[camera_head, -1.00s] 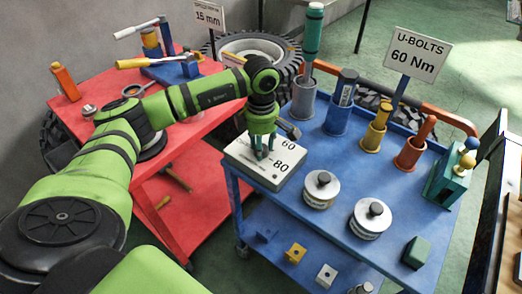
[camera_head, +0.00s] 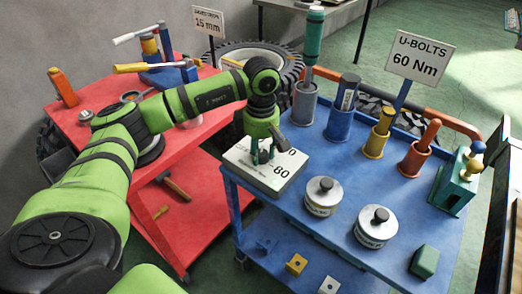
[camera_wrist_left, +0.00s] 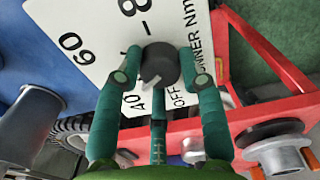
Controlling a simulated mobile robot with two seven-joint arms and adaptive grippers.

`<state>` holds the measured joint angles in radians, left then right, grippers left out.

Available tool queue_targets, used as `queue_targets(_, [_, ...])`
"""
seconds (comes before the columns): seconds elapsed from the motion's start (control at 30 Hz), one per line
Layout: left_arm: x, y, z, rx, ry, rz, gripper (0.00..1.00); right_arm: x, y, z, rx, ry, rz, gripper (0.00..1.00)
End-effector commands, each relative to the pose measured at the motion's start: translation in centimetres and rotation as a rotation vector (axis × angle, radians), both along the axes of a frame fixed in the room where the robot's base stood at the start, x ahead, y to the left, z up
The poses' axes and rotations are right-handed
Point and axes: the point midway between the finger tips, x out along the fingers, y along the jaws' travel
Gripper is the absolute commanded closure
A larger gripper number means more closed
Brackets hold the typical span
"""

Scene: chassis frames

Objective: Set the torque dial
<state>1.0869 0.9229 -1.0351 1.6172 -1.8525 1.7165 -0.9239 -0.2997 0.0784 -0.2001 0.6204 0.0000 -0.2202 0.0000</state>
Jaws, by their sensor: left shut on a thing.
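The torque panel (camera_head: 243,160), a white slab printed with numbers, sits at the near left corner of the blue cart. It also fills the upper part of the left wrist view (camera_wrist_left: 90,22), where 80, 60, 40 and OFF are readable. My left gripper (camera_head: 262,155) points down at the panel. In the left wrist view its green fingers (camera_wrist_left: 158,72) are shut on the round dark dial knob (camera_wrist_left: 158,63), one on each side. A pale pointer mark on the knob faces roughly between 40 and OFF; its exact aim is unclear. My right gripper is not in view.
A sign (camera_head: 421,58) reads U-BOLTS 60 Nm; another (camera_head: 208,23) reads 15 mm. Two silver weights (camera_head: 323,196) stand right of the panel. Several sockets with tools line the back of the blue cart (camera_head: 290,228). A red cart (camera_head: 205,190) stands left.

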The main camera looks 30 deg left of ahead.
Motion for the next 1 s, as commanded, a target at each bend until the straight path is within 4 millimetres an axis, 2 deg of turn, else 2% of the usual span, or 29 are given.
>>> queue_targets(0.17, [-0.1,-0.1,-0.2,0.0,0.005,-0.001,0.93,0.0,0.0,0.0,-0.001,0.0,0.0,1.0])
queue_targets(0.2, [-0.1,-0.1,-0.2,0.0,0.005,-0.001,0.57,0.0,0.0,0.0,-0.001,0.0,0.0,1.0])
queue_targets(0.23, [-0.1,-0.1,-0.2,0.0,0.005,-0.001,0.45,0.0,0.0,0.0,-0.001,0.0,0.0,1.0])
queue_targets(0.27, [-0.1,-0.1,-0.2,0.0,0.005,-0.001,0.37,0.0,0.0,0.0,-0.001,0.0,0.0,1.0])
queue_targets(0.67, [0.0,0.0,0.4,-0.001,0.0,0.001,0.37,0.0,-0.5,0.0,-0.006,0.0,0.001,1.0])
queue_targets(0.77, [0.1,0.0,1.7,-0.001,-0.002,0.001,0.37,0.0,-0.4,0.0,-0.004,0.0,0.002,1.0])
queue_targets(1.0, [0.1,-0.1,6.8,-0.001,-0.004,0.001,0.37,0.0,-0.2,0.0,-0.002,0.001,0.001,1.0])
